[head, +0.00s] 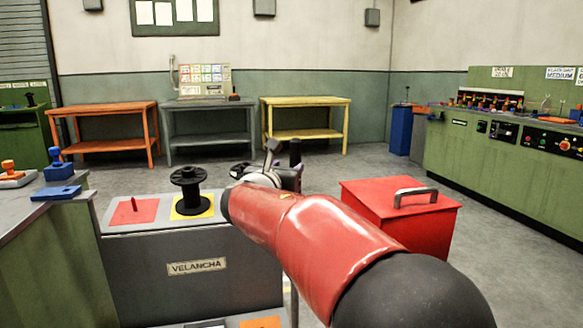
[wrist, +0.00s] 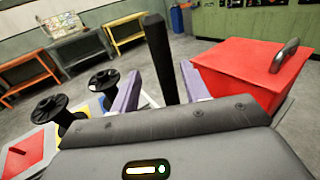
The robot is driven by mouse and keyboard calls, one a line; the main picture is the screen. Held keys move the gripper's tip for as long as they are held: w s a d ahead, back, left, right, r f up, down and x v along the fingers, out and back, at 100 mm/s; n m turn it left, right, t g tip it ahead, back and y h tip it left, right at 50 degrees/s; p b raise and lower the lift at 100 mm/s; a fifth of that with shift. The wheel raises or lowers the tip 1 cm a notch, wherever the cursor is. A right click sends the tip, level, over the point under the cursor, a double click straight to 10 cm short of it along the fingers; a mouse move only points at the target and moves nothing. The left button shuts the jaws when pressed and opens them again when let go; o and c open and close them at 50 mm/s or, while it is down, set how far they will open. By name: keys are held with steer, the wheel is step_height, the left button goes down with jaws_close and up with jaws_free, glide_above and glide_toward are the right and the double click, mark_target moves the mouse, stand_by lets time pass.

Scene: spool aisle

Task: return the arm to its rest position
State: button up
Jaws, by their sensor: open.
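My red arm reaches from the lower right of the head view, and my gripper (head: 288,176) is at its far end over the grey cabinet (head: 205,268). In the wrist view the two purple fingers of my gripper (wrist: 160,78) are apart. A dark upright post (wrist: 157,50) shows between them in that view; it also shows in the head view (head: 295,153). I cannot tell whether the fingers touch it. A black spool (head: 188,190) stands on a yellow square, left of my gripper. A second black spool (wrist: 103,80) is partly hidden behind my arm in the head view.
A red box (head: 428,222) with a grey handle stands close to the right of my arm. A red pad (head: 132,211) with a pin lies left of the spool. A green bench (head: 480,165) lines the right wall. Open floor lies before the back tables.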

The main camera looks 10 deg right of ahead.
steer(key=shift+s+a, duration=0.35)
steer(key=shift+s, duration=0.15)
steer(key=s+d+f+m+g+y, duration=0.1)
steer(key=s+d+f+m+g, duration=0.1)
steer(key=s+d+f+m, duration=0.25)
steer(key=s+d+f+m+g+y, duration=0.1)
steer(key=s+f+m+g, duration=0.2)
steer(key=s+m, duration=0.4)
steer(key=s+d+f+m+g+y, duration=0.1)
steer(key=s+d+f+m+g, duration=0.2)
steer(key=s, duration=0.5)
steer(key=s+a+f+m+y, duration=0.3)
steer(key=s+a+f+m, duration=0.1)
steer(key=s+f+m, duration=0.2)
steer(key=s+a+f+m+g+y, duration=0.1)
steer(key=s+a+f+m+y, duration=0.3)
steer(key=s+m, duration=0.4)
steer(key=s+a+f, duration=0.1)
steer(key=s, duration=0.1)
steer(key=shift+s+f+m, duration=0.3)
steer(key=shift+f+m, duration=0.05)
steer(key=shift+f, duration=0.05)
